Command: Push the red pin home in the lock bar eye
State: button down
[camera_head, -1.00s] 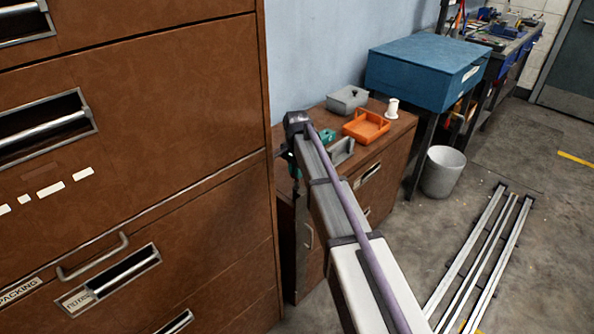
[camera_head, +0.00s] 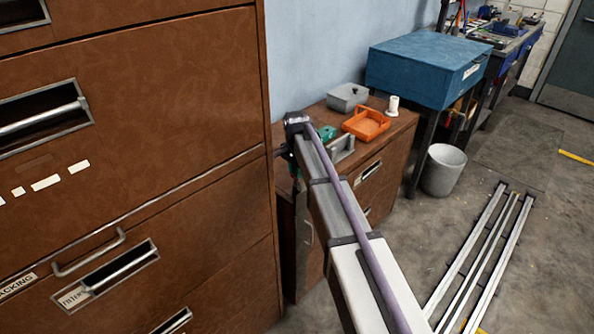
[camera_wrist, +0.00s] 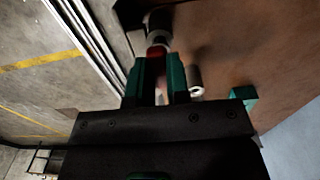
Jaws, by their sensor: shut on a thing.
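In the wrist view, my gripper (camera_wrist: 157,72) has green fingers closed on the red pin (camera_wrist: 157,53). Only a short red part shows, between and just past the fingertips. Directly beyond it, in line with the pin, is a round grey metal piece (camera_wrist: 159,22), dark at its far end. It may belong to the lock bar eye, but I cannot tell how deep the pin sits in it. In the head view my arm hides the pin and the eye.
A short cylinder with a pale end (camera_wrist: 196,82) stands right of the fingers against a brown surface. In the head view, a low brown cabinet (camera_head: 385,185) carries an orange tray (camera_head: 366,124) and a grey box (camera_head: 347,97). A tall brown cabinet (camera_head: 150,100) fills the left.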

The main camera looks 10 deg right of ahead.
jog(key=shift+f, duration=0.1)
jog(key=shift+f+b, duration=0.35)
jog(key=shift+b, duration=0.1)
jog(key=shift+f+b, duration=0.3)
jog(key=c, duration=0.7)
grip_release()
jog(key=shift+r, duration=0.1)
jog(key=shift+r, duration=0.1)
notch_tip(320, 180, up, 7)
jog(key=p, duration=0.7)
